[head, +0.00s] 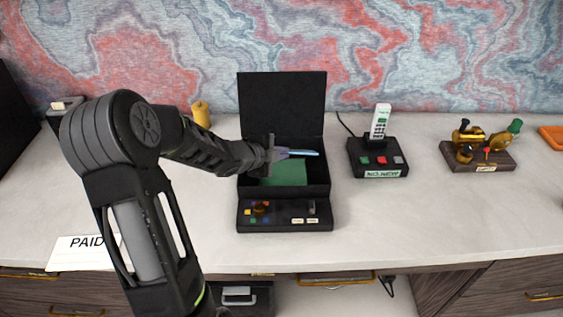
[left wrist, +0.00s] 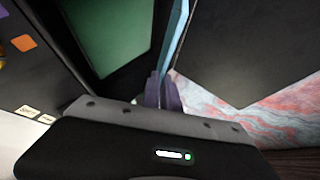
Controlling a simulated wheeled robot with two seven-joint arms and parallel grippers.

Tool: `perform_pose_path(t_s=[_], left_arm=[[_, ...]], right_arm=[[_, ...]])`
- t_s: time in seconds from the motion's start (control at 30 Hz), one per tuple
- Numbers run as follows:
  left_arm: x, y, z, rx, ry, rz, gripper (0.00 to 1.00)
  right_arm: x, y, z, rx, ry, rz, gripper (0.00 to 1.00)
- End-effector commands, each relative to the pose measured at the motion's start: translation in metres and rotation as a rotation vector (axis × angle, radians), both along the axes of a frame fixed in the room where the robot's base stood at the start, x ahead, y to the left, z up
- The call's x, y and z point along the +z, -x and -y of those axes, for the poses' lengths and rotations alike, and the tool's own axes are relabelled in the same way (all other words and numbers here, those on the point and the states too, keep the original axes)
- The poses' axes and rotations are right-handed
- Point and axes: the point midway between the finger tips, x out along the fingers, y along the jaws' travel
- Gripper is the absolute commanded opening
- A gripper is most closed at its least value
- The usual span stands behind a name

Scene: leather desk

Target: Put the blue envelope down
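The blue envelope (head: 304,153) shows edge-on as a thin light-blue strip in the head view, above the open black box (head: 283,108). My left gripper (head: 284,153) is shut on it, and the fingers point right. In the left wrist view the envelope (left wrist: 174,40) rises from between the purple-grey fingers (left wrist: 163,92). A green sheet or panel (head: 286,173) lies inside the box, below the envelope. The envelope appears apart from the box floor, but its exact height is hard to tell. My right gripper is not in view.
The box's lid stands open at the back, and its front panel (head: 286,215) carries coloured buttons. A phone on a black base (head: 378,158) stands to the right, with a brass device (head: 478,152) farther right. A PAID card (head: 84,253) lies at the front left.

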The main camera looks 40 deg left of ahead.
Motion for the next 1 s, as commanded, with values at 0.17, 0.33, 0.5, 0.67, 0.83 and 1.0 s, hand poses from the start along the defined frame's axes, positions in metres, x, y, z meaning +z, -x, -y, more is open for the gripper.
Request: perform_pose_path(t_s=[0.17,0.33,0.5,0.67,0.83,1.0], left_arm=[[-0.028,0.000,0.000,0.001,0.004,-0.003,0.00],[-0.033,0.000,0.000,0.001,0.000,0.000,0.00],[-0.033,0.000,0.000,0.001,0.000,0.000,0.00],[-0.039,0.000,0.000,0.000,0.000,0.000,0.00],[-0.037,0.000,0.000,0.000,0.000,-0.001,0.17],[-0.037,0.000,0.000,0.001,0.000,-0.001,0.26]], right_arm=[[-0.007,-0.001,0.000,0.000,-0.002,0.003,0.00],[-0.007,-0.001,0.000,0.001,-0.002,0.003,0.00],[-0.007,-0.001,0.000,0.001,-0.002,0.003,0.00],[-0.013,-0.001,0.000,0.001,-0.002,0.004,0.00],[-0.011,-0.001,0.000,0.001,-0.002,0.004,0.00],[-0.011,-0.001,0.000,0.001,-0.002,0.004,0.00]])
